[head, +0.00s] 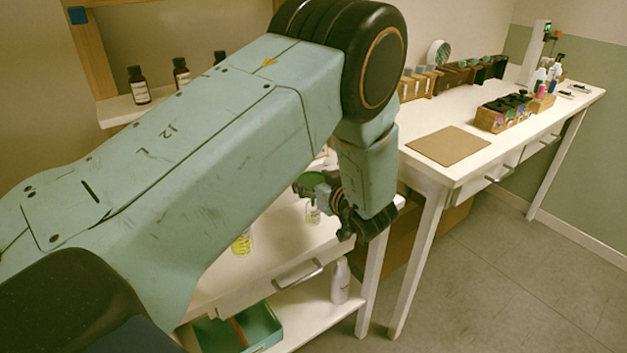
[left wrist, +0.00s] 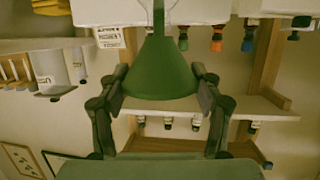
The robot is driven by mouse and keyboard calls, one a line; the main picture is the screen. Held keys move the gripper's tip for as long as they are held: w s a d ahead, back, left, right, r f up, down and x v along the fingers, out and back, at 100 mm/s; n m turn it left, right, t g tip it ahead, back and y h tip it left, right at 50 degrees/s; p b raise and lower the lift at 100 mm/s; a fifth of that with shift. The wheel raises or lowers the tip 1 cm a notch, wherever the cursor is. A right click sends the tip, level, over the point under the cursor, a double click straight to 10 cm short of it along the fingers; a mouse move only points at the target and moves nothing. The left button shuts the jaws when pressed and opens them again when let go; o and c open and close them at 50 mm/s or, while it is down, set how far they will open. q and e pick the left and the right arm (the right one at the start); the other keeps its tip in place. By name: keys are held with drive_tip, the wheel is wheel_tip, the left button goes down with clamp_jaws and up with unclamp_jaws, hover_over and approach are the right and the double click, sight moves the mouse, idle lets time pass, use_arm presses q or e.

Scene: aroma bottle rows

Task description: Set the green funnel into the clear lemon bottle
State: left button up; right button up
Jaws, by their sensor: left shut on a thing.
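My left gripper (head: 320,191) is shut on the green funnel (head: 314,179), above the near white table. In the left wrist view the funnel (left wrist: 158,70) sits between the two fingers of the left gripper (left wrist: 160,88), its wide end towards the palm and its narrow stem pointing away. A small clear bottle with a pale label (head: 313,213) stands just below the gripper. A clear bottle with yellow in it (head: 242,243) stands further left, partly hidden by my arm. I cannot read which one is lemon. My right gripper is not in view.
Dark bottles (head: 138,86) stand on a wall shelf at the back left. A drawer handle (head: 298,276) juts from the near table. A white bottle (head: 341,281) and a green tray (head: 262,327) are below. A second table holds a brown board (head: 448,146).

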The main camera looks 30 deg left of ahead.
use_arm(q)
drive_tip(key=shift+f, duration=0.2)
drive_tip(key=o, duration=1)
drive_tip(key=shift+c, duration=0.2)
drive_tip(key=shift+r, duration=0.1)
wheel_tip(320, 180, up, 10)
wheel_tip(320, 180, down, 10)
drive_tip(key=shift+r, duration=0.35)
